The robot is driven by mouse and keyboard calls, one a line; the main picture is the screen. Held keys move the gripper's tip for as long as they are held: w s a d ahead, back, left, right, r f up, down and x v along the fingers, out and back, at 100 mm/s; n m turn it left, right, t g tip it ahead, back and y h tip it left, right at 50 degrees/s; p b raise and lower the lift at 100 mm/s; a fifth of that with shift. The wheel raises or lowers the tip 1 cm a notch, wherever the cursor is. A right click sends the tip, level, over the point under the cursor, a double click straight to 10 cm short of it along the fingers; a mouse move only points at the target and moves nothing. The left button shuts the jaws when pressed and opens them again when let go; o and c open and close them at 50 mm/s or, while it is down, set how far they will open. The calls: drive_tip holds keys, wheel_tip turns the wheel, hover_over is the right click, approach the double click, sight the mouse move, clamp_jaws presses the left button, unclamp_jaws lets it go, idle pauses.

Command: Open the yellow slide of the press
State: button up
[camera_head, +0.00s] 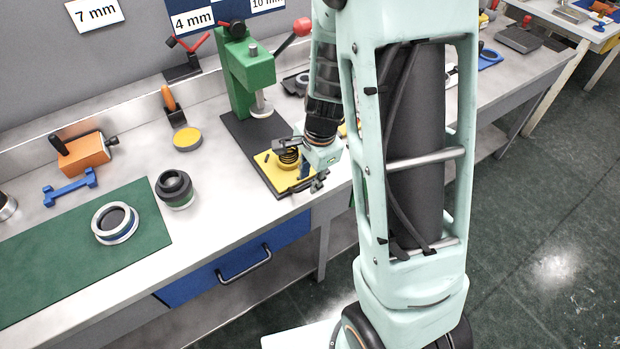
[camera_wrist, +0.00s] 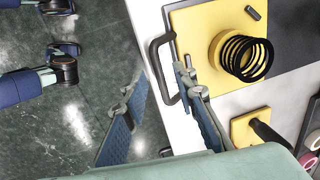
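The green press (camera_head: 248,75) stands on a dark base plate at the back of the bench. Its yellow slide (camera_head: 270,165) lies at the front of that plate, partly hidden by my gripper. In the wrist view the slide (camera_wrist: 190,30) carries a yellow ring (camera_wrist: 222,50) with a black coil spring (camera_wrist: 247,58) and a small dark pin. A dark bar handle (camera_wrist: 156,60) sits at its front edge. My gripper (camera_wrist: 160,82) is open at the handle. One finger is on the floor side of the bar; the other overlaps the slide's edge. Contact cannot be told.
Left on the bench are a dark ring stack (camera_head: 175,188), a green mat (camera_head: 60,255) and an orange block (camera_head: 85,150). A blue drawer (camera_head: 215,280) is below. Open floor lies before the bench.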

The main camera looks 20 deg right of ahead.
wheel_tip(320, 180, up, 11)
drive_tip(key=s, duration=0.2)
drive_tip(key=shift+d, duration=0.3)
